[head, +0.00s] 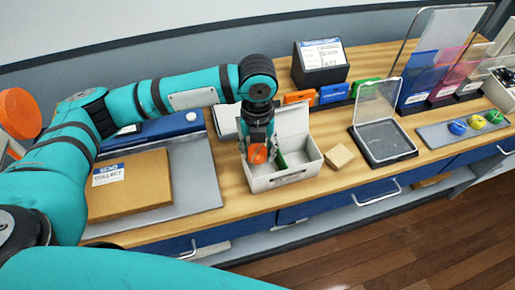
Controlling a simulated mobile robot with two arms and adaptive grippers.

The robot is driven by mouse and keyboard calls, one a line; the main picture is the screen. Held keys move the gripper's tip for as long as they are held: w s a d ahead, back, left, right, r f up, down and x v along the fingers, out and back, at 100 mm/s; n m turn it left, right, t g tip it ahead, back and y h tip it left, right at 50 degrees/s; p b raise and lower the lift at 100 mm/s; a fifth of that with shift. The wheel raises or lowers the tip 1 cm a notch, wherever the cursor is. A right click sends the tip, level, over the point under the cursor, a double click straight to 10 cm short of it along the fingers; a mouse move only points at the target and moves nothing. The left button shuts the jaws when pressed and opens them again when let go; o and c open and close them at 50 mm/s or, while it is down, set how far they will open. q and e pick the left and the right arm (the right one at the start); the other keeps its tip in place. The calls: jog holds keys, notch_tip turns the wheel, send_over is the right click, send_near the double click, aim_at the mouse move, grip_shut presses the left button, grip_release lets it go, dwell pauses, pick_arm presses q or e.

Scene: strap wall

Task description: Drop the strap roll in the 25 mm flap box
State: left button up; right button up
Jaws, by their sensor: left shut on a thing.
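My left gripper (257,146) points down over the left part of a white box (287,181) with raised flaps. It is shut on an orange strap roll (257,155), which sits at about the height of the box's rim. I cannot tell whether the roll touches the box inside. Something green (283,160) shows inside the box, beside the roll. The print on the box front is too small to read, so I cannot confirm the 25 mm size. My right gripper is not in view.
A small tan block (339,157) and an open clear-lidded tray (384,143) stand to the right. A brown carton (130,190) marked "SEND COLLECT" lies left. Orange, blue and green pieces (333,93) line up behind. A grey tray (463,130) holds coloured rolls.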

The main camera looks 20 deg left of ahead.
aim_at(257, 151)
pick_arm(q)
jog(key=o, duration=0.9)
jog(key=shift+o, duration=1.1)
notch_tip(257, 151, up, 12)
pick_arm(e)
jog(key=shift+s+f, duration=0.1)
pick_arm(q)
jog(key=shift+f, duration=0.1)
